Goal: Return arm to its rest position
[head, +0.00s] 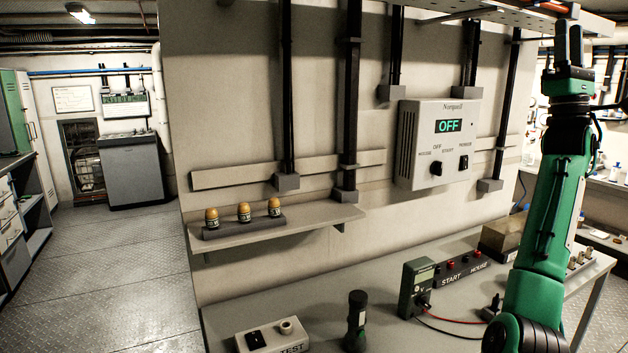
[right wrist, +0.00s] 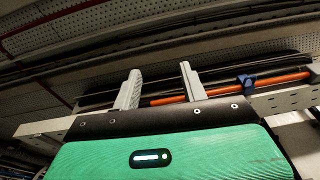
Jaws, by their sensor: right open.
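My green right arm (head: 545,220) rises along the right side of the head view. My right gripper (head: 569,45) points up at its top, close to the perforated overhead shelf. In the right wrist view the two pale fingers of the right gripper (right wrist: 160,84) stand apart, with nothing held between them. An orange rod (right wrist: 222,91) with a blue clip shows beyond the fingers; I cannot tell how far off it is. My left gripper is not in view.
The overhead shelf (head: 500,12) hangs at top right. A control box (head: 437,145) reading OFF is on the wall panel. Three orange-topped fuses (head: 244,212) stand in a holder on a wall shelf (head: 320,222). A meter (head: 416,288) and a dark torch (head: 356,320) stand on the bench (head: 300,300).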

